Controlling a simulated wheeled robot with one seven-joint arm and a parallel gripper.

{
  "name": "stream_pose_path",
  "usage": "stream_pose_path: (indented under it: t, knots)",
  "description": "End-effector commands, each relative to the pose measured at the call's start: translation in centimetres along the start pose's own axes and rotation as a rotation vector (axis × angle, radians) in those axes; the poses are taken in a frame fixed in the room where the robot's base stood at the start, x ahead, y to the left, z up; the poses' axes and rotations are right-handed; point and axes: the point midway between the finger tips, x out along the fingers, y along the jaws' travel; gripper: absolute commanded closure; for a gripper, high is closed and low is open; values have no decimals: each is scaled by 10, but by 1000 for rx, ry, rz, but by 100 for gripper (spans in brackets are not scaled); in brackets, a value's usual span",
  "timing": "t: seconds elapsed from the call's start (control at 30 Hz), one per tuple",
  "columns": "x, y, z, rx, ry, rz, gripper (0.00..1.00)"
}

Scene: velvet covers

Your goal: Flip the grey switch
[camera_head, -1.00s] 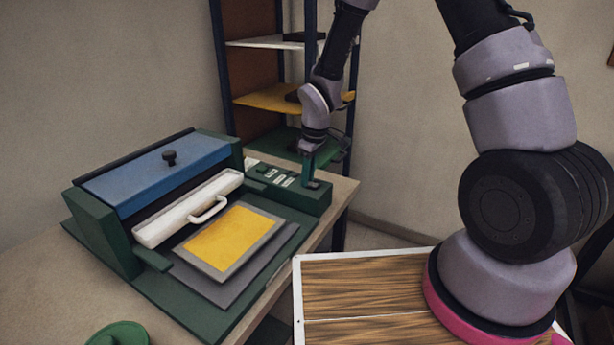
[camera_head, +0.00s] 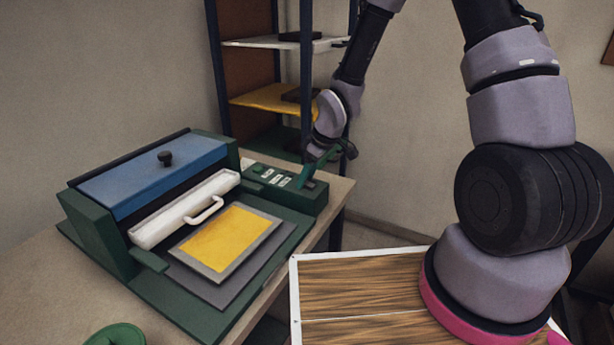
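A green machine (camera_head: 235,298) stands on the table. Its control box (camera_head: 300,199) at the right back carries several small pale switches or labels (camera_head: 275,176) and a dark part at its right end. My gripper (camera_head: 306,182) points down at that right end, with a green finger at or very near the dark part. I cannot tell contact for sure. The grey switch is not clearly made out; the gripper may hide it. The gripper is small and dark here, and its finger gap does not show.
The machine has a blue lid (camera_head: 155,174) with a black knob, a white bar with a handle (camera_head: 185,210), and a yellow sheet on a grey plate (camera_head: 228,238). A shelf rack (camera_head: 262,92) stands behind. A green round object (camera_head: 118,335) lies at the front left.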

Motion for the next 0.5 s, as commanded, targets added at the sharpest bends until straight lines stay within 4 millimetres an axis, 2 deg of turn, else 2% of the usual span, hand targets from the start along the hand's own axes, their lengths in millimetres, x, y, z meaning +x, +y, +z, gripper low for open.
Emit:
stream_pose_path:
  t: [0.27,0.37,0.5]
  knots:
    - [-7,0,-1,-1,3,1,43]
    - [-22,2,-1,0,4,4,43]
    - [-51,2,-1,1,5,5,43]
